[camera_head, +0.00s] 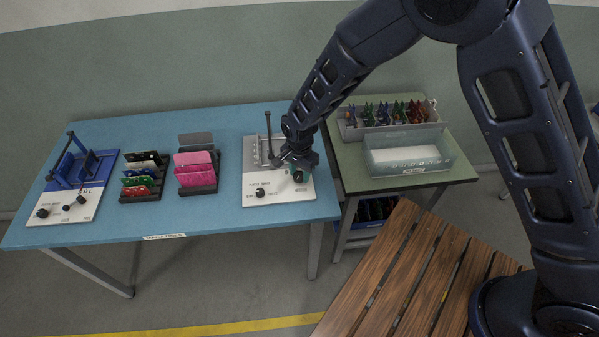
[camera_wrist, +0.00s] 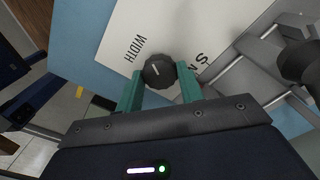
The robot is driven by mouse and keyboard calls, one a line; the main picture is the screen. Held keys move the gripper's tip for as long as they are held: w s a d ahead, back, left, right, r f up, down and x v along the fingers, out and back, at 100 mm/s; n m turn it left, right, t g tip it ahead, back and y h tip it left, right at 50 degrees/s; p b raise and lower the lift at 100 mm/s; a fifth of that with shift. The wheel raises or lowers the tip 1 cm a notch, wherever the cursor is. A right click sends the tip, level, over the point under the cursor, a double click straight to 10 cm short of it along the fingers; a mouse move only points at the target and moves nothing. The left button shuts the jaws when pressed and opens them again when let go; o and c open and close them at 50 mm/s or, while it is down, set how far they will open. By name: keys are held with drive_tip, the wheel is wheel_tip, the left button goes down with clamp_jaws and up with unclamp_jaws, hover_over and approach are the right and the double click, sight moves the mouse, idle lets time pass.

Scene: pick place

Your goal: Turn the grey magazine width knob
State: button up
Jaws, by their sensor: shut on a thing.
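The grey magazine (camera_head: 251,148) stands on a white base plate (camera_head: 276,198) at the right end of the blue table. Its dark width knob (camera_wrist: 158,71), with a pale pointer line on top, sits beside the printed word WIDTH in the wrist view. My gripper (camera_wrist: 160,76) has teal fingers on both sides of this knob and is shut on it. In the head view my gripper (camera_head: 300,168) reaches down over the right part of the plate and covers part of it. A second black knob (camera_head: 260,192) is at the plate's front left.
A blue fixture (camera_head: 82,165) with knobs stands at the table's left end. Racks with coloured cards (camera_head: 139,187) and pink cards (camera_head: 196,170) stand between. A green table (camera_head: 437,174) holds a clear bin (camera_head: 408,155). The blue table's front strip is clear.

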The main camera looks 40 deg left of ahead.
sight(300, 175)
drive_tip(key=m, duration=1.1)
drive_tip(key=shift+m, duration=0.3)
idle(0.4)
drive_tip(key=o, duration=1)
drive_tip(key=shift+r, duration=0.1)
wheel_tip(300, 175, up, 11)
drive_tip(key=shift+f, duration=0.2)
drive_tip(key=shift+w, duration=0.1)
